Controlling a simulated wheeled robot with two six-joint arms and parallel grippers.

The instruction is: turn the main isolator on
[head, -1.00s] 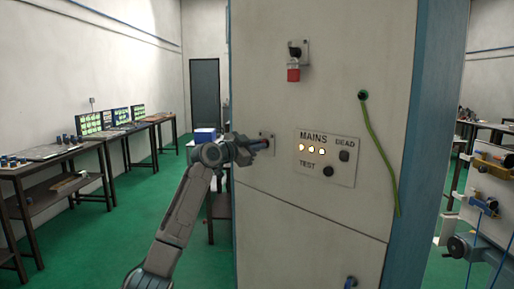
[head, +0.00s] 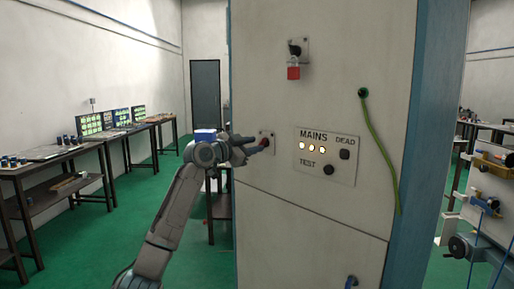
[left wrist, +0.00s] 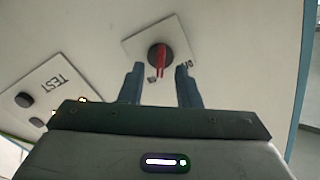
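The main isolator, a round black switch with a red handle (head: 264,142), sits on a small pale plate on the cabinet front. In the left wrist view, the red handle (left wrist: 161,60) runs up and down the picture on its black disc. My left gripper (head: 251,145) is just left of the switch in the head view. In the left wrist view, its two blue-grey fingers are spread apart with nothing between them. The handle lies just beyond the fingertips, roughly centred between them. My right gripper is not in view.
A panel (head: 325,157) marked MAINS, DEAD and TEST, with three lit lamps, is right of the switch. Above hangs a red tag (head: 293,73) below a black knob. A green cable (head: 381,154) hangs at the right. Benches (head: 60,150) line the left wall.

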